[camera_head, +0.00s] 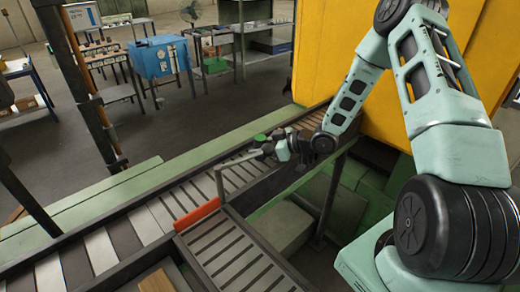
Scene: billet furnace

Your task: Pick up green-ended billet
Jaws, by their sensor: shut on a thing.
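The green-ended billet (260,138) shows as a small dark piece with a green round end, over the roller conveyor. My gripper (265,149) is at the billet, at the end of my arm that reaches in from the right. The gripper is shut on it. The fingers are small and dark here, and they and the wrist hide part of the billet. I cannot tell how far it is above the conveyor.
The roller conveyor (125,238) runs from lower left to upper right. An orange-red stop plate (197,214) stands by a slatted side chute (232,250). A brown block (157,282) lies at the bottom. A yellow machine housing (340,50) stands behind my arm.

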